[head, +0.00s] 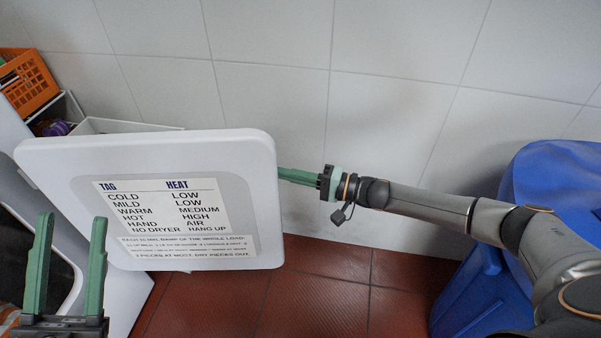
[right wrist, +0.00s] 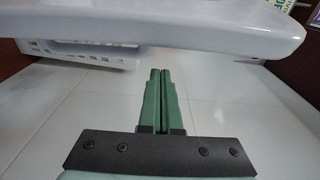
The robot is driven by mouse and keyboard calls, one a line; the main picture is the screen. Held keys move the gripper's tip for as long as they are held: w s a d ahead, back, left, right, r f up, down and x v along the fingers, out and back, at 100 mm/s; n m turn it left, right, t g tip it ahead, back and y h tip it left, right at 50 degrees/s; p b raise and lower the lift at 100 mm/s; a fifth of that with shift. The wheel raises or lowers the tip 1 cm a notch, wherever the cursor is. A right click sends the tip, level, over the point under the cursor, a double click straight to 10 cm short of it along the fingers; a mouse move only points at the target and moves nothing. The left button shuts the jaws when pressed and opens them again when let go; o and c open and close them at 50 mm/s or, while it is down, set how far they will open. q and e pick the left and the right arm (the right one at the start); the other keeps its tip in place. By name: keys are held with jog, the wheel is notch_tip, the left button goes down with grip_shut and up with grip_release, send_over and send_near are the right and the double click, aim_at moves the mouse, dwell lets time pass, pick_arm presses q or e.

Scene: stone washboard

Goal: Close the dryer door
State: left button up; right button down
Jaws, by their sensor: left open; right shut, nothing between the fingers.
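The dryer door (head: 265,200) is a white rounded panel with a printed heat label, standing open in the head view. The dryer body (head: 122,305) and its dark opening are at the left, partly hidden by the door. My right gripper (head: 285,176) is shut and empty at the door's right edge; its tips are partly hidden there, so contact cannot be told. In the right wrist view the shut fingers (right wrist: 161,72) point toward the door's edge (right wrist: 170,45), which spans the top. My left gripper (head: 71,217) is open and empty at the lower left, near the door's lower left side.
An orange basket (head: 28,82) and a white shelf bin (head: 110,125) stand behind the door at the upper left. A blue bin (head: 555,190) stands at the right. The tiled wall (head: 270,60) is behind; red floor tiles (head: 330,285) show below.

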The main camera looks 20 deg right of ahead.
jog(key=shift+s+a+r, duration=0.1)
jog(key=shift+s+a, duration=0.15)
jog(key=shift+s, duration=0.35)
jog(key=shift+s+a, duration=0.2)
jog(key=shift+s, duration=0.4)
jog(key=shift+s, duration=0.1)
